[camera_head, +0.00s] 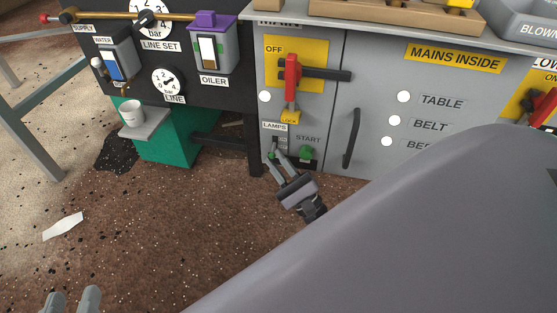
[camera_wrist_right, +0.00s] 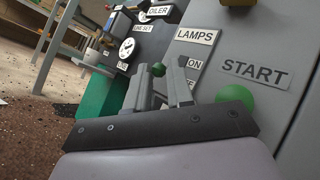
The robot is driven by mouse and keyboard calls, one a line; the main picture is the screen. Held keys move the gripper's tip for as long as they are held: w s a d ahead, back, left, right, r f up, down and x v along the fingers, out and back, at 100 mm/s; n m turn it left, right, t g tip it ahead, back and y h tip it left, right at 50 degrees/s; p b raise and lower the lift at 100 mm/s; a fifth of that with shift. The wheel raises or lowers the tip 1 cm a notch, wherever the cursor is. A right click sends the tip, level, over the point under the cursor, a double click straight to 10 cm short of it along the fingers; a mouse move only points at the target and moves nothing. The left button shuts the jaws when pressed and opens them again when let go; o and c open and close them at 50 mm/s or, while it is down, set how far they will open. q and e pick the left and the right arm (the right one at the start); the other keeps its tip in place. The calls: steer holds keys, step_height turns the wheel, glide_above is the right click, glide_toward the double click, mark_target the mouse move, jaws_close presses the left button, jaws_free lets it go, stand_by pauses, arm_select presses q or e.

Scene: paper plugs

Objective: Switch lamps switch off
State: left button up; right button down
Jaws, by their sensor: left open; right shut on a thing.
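The lamps switch sits under the LAMPS label (camera_head: 274,127) on the grey cabinet's lower left.
A green START button (camera_head: 306,152) is just right of the switch. A red OFF handle (camera_head: 291,80) with a yellow lock is above. A black door handle (camera_head: 351,138) stands to the right. A cup (camera_head: 131,112) sits on a small shelf at left. The speckled floor is mostly clear.

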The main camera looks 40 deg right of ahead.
steer(key=shift+w+a, duration=0.1)
steer(key=shift+a, duration=0.1)
steer(key=c, duration=1.1)
jaws_free()
steer(key=shift+o, duration=0.2)
steer(key=shift+d, duration=0.1)
steer(key=v, duration=0.7)
